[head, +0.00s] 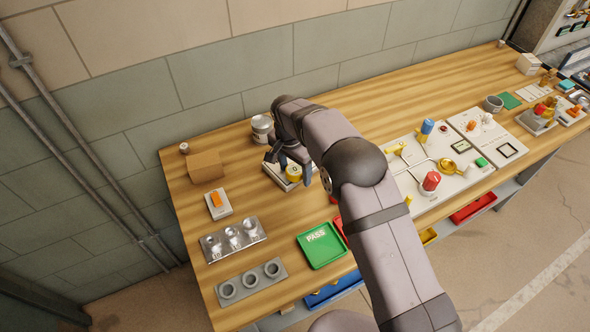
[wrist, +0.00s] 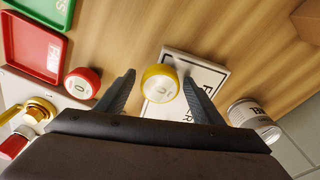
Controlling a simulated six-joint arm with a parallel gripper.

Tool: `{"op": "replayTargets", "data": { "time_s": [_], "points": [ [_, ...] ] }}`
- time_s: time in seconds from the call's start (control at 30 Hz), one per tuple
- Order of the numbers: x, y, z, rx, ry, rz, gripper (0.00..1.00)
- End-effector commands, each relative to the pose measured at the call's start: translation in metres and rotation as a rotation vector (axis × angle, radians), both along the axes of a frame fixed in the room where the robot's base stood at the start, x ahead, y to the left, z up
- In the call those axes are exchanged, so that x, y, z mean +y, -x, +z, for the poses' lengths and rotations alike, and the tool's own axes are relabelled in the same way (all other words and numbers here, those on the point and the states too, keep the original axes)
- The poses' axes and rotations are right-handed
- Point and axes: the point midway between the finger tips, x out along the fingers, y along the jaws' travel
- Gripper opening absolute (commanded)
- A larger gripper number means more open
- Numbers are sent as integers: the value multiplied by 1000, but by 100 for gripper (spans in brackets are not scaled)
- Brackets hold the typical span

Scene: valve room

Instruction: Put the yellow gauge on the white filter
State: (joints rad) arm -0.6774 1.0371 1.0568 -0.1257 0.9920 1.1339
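The yellow gauge (head: 293,173) is a short round piece with a yellow rim and pale dial. In the wrist view the yellow gauge (wrist: 160,84) stands between my fingertips, with a gap visible at the left finger. My gripper (wrist: 158,78) is open around it. In the head view my gripper (head: 296,167) is low over the same spot. The white filter (wrist: 208,78) is a flat white block with a dark-framed, lettered top. The gauge overlaps its top in both views and appears to sit on it. My arm partly hides the filter (head: 273,171) in the head view.
A can (wrist: 252,115) stands beside the filter. A red-rimmed gauge (wrist: 82,83) is on the other side, near red and green trays. A cardboard box (head: 205,166) and metal socket blocks (head: 233,239) are at the left. A white valve panel (head: 425,180) lies right of my arm.

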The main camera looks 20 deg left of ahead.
Motion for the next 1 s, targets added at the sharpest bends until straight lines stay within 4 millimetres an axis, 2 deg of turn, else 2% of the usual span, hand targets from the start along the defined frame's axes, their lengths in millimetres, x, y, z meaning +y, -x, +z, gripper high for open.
{"op": "replayTargets", "data": {
  "time_s": [0.27, 0.47, 1.0],
  "points": [
    [0, 0, 3, 0, 0, 0, 62],
    [2, 1, 18, -3, -2, 0, 62],
    [6, 11, 106, -2, -1, 1, 62]
  ]
}}
